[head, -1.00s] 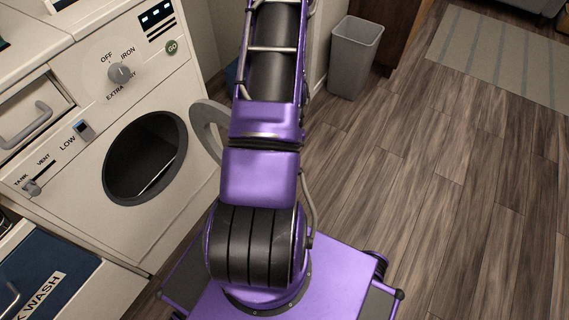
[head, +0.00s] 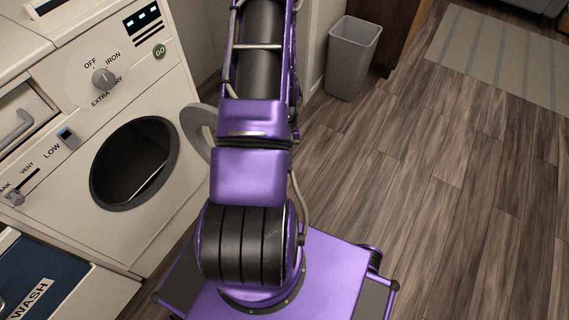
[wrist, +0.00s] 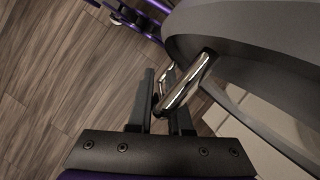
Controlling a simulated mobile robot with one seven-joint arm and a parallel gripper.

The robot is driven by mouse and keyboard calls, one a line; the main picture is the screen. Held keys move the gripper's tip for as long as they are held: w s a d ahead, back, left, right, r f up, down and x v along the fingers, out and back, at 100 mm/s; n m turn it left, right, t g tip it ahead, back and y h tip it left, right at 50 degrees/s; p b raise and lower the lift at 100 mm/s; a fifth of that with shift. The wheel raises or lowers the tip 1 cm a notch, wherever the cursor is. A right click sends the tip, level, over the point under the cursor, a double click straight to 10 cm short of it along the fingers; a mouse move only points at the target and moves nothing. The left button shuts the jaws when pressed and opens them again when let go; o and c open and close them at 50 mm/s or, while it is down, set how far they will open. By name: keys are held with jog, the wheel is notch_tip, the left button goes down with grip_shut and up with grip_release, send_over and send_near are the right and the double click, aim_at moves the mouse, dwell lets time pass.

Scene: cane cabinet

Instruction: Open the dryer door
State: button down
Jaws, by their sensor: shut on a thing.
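The dryer (head: 150,215) is a white machine at the left of the head view, with a dark round opening (head: 132,165). Its door (head: 197,122) is a grey ring swung out from the opening, to the right, and partly hidden behind my purple arm. In the wrist view the door (wrist: 245,30) is a large grey curved rim at upper right. A shiny metal handle (wrist: 190,83) on it lies between the fingers of my gripper (wrist: 161,82), which is shut on it. My gripper is hidden in the head view.
A grey bin (head: 353,58) stands against the wall at top centre. A striped rug (head: 500,55) lies at upper right. The wood floor (head: 440,200) on the right is clear. A blue washer panel (head: 40,275) is at lower left.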

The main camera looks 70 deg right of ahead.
jog(key=c, duration=0.8)
grip_release()
jog(key=shift+c, duration=0.2)
jog(key=p+v, duration=0.2)
jog(key=v, duration=1.5)
jog(key=shift+d+r, duration=0.15)
jog(key=shift+w, duration=0.2)
